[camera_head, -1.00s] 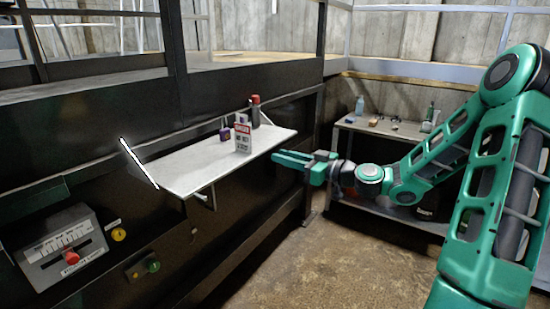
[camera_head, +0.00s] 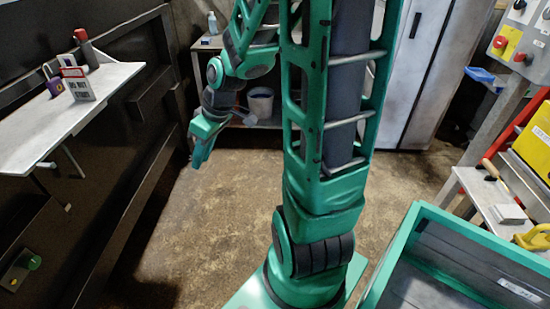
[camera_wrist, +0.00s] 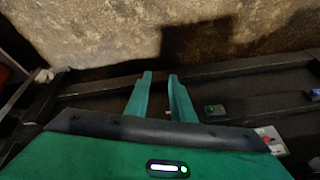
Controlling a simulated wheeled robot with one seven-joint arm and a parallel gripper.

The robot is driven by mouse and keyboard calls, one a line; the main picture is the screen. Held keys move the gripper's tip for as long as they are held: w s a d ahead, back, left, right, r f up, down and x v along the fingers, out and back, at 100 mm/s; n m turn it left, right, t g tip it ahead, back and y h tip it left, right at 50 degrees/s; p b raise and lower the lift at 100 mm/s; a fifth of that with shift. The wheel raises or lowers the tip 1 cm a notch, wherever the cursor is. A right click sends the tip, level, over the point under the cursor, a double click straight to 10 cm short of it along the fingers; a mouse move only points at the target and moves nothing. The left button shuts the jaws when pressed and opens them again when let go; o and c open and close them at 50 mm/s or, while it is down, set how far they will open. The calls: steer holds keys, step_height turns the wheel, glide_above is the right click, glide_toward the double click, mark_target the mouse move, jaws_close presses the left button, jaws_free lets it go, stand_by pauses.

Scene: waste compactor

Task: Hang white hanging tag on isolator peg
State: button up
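A white tag with a red top band and dark lettering (camera_head: 78,84) stands on the white shelf (camera_head: 50,125) at the left of the head view. My gripper (camera_head: 199,158) hangs to the right of the shelf, apart from the tag, and points down. In the wrist view its two green fingers (camera_wrist: 160,76) are spread with a gap between them, and nothing is held. The tag is not seen in the wrist view. I cannot make out the isolator peg in either current view.
On the shelf, a purple padlock-like item (camera_head: 54,86) and a red-topped dark can (camera_head: 86,48) stand by the tag. A green-button box (camera_head: 18,270) is at lower left. A bucket (camera_head: 260,102) stands at the back. A control box (camera_head: 522,40) is at right. Floor between is clear.

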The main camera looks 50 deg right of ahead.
steer(key=s+d+r+m+g+h, duration=0.1)
steer(key=s+d+r+m, duration=0.1)
steer(key=s, duration=0.3)
steer(key=s+d+r+m+g+h, duration=0.1)
steer(key=s+d+r+m, duration=0.1)
steer(key=s, duration=0.4)
steer(key=shift+s+d+m, duration=0.15)
steer(key=shift+d+m, duration=0.35)
steer(key=shift+o, duration=0.5)
steer(key=s+d+r+m+g, duration=0.1)
steer(key=s+m, duration=0.4)
steer(key=s, duration=0.5)
steer(key=shift+d+r+g, duration=0.3)
steer(key=shift+r+g, duration=0.1)
steer(key=shift+r, duration=0.25)
steer(key=shift+d, duration=0.1)
